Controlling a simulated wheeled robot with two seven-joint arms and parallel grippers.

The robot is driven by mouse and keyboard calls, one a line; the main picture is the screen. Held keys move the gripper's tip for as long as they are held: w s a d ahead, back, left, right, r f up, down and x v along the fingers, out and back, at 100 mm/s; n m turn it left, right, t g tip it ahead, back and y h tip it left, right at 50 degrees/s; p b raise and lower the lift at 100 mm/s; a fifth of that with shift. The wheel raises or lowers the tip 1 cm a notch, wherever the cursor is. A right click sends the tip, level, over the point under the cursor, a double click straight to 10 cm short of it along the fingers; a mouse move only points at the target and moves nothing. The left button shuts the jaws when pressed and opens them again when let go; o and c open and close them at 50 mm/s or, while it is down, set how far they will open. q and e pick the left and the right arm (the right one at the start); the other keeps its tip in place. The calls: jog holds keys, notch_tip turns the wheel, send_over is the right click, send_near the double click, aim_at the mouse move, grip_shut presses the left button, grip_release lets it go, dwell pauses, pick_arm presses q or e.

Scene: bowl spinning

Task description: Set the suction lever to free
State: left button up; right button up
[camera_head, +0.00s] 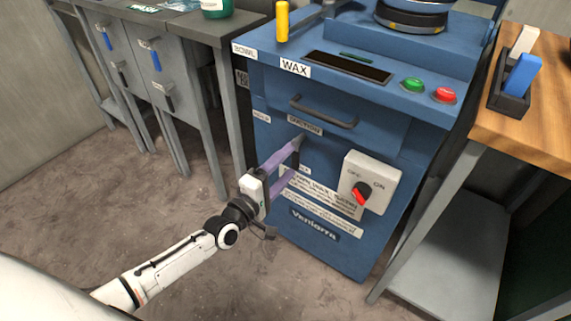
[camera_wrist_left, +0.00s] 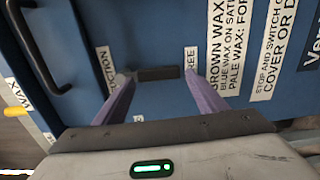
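The suction lever (camera_wrist_left: 125,74) shows as a small dark grey piece at the SUCTION end of a short dark slot (camera_wrist_left: 158,73) on the blue machine's front. The FREE label (camera_wrist_left: 191,61) is at the slot's other end. In the head view the lever (camera_head: 301,138) is just below the SUCTION label (camera_head: 305,124), partly hidden by a finger. My left gripper (camera_head: 296,157) is open, its purple fingers spanning the slot, one fingertip at the lever and the other by FREE. I cannot tell whether the fingertip touches the lever. My right gripper is out of view.
A drawer handle (camera_head: 323,112) sticks out above the SUCTION label. A white switch box (camera_head: 370,183) with a red knob juts out to the right. Green (camera_head: 412,85) and red (camera_head: 445,95) buttons are on top. A wooden-topped table (camera_head: 545,135) stands right, a grey bench left.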

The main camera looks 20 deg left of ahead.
pick_arm(q)
jog(key=shift+o, duration=0.5)
jog(key=p+v, duration=0.2)
jog(key=v, duration=0.8)
jog(key=shift+s, duration=0.15)
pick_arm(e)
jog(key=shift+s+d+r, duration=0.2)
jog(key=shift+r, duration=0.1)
